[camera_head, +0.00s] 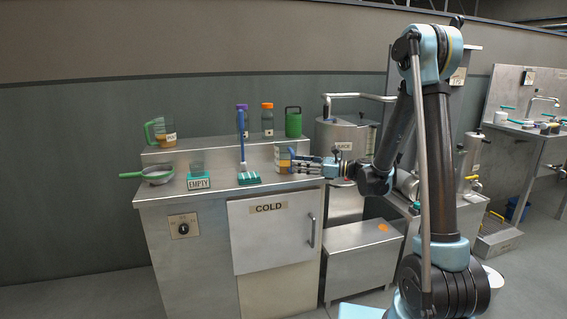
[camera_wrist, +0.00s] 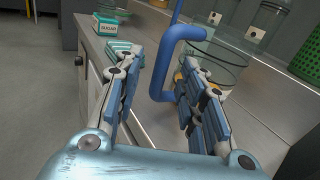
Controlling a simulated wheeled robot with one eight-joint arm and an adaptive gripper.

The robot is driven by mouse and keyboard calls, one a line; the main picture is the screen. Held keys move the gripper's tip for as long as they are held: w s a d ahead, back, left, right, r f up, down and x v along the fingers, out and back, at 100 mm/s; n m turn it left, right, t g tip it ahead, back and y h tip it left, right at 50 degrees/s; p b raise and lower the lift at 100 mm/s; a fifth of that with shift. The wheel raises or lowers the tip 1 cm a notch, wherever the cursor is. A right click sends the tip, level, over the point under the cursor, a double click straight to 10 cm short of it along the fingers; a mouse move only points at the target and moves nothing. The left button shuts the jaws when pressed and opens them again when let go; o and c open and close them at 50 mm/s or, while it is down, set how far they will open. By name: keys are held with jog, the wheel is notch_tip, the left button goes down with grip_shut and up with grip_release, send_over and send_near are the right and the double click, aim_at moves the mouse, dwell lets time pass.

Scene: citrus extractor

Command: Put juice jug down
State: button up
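The juice jug (camera_head: 283,160), clear with orange contents, stands at the right end of the steel counter in the head view. In the wrist view the clear jug (camera_wrist: 228,68) has a thick blue handle (camera_wrist: 160,75). My gripper (camera_head: 300,165) is at the jug's right side in the head view. In the wrist view my gripper (camera_wrist: 160,98) has its fingers wide apart, with the blue handle between them, nearer the right finger. I see a gap between the left finger and the handle. The right finger hides part of the jug, and its base is not clearly seen.
A green-handled jug (camera_head: 162,132), bottles (camera_head: 267,120) and a green container (camera_head: 293,122) stand on the shelf behind. A steel tank (camera_head: 345,138) is to the right.

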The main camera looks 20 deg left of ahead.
aim_at(288, 159)
jog(key=a, duration=0.3)
jog(key=shift+a, duration=0.35)
jog(key=shift+w, duration=0.1)
grip_shut()
jog(key=shift+r, duration=0.1)
